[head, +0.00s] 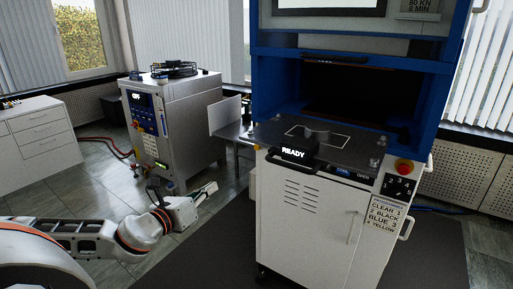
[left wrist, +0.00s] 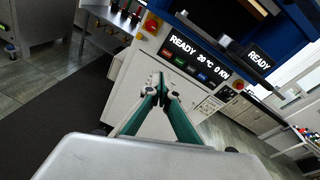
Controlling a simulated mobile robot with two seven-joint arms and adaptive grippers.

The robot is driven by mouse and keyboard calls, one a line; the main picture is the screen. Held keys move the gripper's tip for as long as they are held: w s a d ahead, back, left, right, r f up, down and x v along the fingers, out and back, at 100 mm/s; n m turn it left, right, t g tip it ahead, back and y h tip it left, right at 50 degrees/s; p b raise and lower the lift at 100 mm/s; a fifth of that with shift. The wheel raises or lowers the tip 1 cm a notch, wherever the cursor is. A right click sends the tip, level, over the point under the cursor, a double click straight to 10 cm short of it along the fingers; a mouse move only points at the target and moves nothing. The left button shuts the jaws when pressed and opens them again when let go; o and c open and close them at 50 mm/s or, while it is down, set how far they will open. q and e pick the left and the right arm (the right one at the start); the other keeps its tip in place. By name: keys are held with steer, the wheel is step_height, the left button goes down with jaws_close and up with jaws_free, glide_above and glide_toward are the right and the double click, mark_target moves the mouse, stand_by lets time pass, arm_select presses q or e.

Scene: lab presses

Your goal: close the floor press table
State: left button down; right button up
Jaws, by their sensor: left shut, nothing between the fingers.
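The floor press has a blue frame (head: 275,85) over a white cabinet (head: 308,212). Its dark table (head: 345,137) sticks out in front of the open bay, with a white outline and a grey raised piece on top. A black block marked READY (head: 292,155) is at the table's front edge; it also shows in the left wrist view (left wrist: 256,60). My left gripper (head: 212,188) is shut and empty, left of the cabinet and lower than the table, apart from both. In the left wrist view its green fingers (left wrist: 159,80) meet before the white cabinet. My right gripper is not in view.
A grey machine (head: 182,125) with a control panel stands at the left, with a side bench (head: 228,130) between it and the press. A white drawer unit (head: 38,140) is at far left. Red emergency button (head: 404,167) is on the press's right. A dark mat (head: 430,250) lies under the press.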

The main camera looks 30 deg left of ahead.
arm_select(q)
steer(key=w+d+r+m+t+h, duration=0.1)
steer(key=d+r+m, duration=0.1)
steer(key=r, duration=0.2)
steer(key=w+d+r+m, duration=0.1)
steer(key=d+r+m, duration=0.1)
steer(key=r+m, duration=0.15)
steer(key=b, duration=0.4)
glide_toward(256, 143)
steer(key=shift+n, duration=0.45)
steer(key=w+p, duration=0.1)
steer(key=w, duration=0.5)
steer(key=shift+w+f+p, duration=0.1)
steer(key=shift+f+p, duration=0.05)
steer(key=shift+p, duration=0.25)
steer(key=shift+w, duration=0.35)
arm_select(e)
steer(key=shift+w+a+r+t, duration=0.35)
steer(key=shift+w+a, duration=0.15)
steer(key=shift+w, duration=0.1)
arm_select(q)
steer(key=shift+a, duration=0.15)
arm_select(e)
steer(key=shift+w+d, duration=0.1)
